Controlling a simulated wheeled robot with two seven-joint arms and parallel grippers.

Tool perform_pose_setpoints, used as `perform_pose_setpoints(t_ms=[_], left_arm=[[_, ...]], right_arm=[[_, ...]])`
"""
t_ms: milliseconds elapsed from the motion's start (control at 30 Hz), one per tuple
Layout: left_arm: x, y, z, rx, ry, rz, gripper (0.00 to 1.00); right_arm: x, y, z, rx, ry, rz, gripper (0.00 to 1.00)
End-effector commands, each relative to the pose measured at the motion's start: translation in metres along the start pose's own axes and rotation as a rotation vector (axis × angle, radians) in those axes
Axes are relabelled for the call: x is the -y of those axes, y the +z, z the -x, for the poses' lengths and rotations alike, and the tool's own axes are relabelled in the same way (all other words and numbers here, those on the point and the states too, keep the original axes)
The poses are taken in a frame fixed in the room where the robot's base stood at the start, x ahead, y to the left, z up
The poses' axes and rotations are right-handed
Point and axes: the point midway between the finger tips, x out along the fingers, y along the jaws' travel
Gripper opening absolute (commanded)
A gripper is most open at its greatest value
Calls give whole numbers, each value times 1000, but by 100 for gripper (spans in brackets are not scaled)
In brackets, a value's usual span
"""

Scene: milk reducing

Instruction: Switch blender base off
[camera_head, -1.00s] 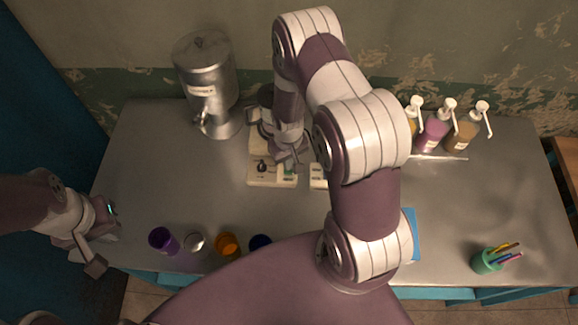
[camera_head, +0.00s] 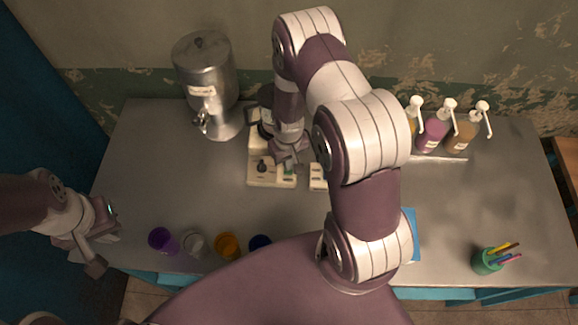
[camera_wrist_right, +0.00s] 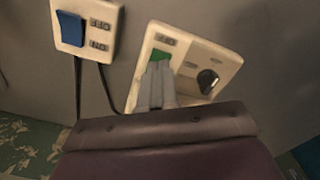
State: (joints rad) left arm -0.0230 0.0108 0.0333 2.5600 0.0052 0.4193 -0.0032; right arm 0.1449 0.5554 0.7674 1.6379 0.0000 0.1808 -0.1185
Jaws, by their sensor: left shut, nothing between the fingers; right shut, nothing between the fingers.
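The blender base (camera_head: 264,181) is a cream box with a dark knob and a green switch, standing mid-table. My right gripper (camera_head: 291,163) is shut and sits over its switch side. In the right wrist view the shut fingertips (camera_wrist_right: 158,72) are at the green switch (camera_wrist_right: 160,55), partly covering it. An OFF label shows beside the switch; its other label is hidden. I cannot tell whether the tips touch it or which way it is set. The knob (camera_wrist_right: 207,80) is to the right. My left gripper (camera_head: 92,250) is shut and empty at the table's left edge.
A second box with a blue rocker switch (camera_wrist_right: 71,30) and ON/OFF labels stands close by. A metal dispenser (camera_head: 207,85) is behind left, pump bottles (camera_head: 436,130) back right. Cups (camera_head: 228,245) line the front edge; a pen cup (camera_head: 487,261) is front right.

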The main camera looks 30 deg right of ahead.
Motion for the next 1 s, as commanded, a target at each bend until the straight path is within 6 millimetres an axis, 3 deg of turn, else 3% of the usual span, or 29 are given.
perform_pose_setpoints(t_ms=[1000], left_arm=[[0,1,-7,0,0,0,0]], right_arm=[[0,0,-9,0,0,0,0]])
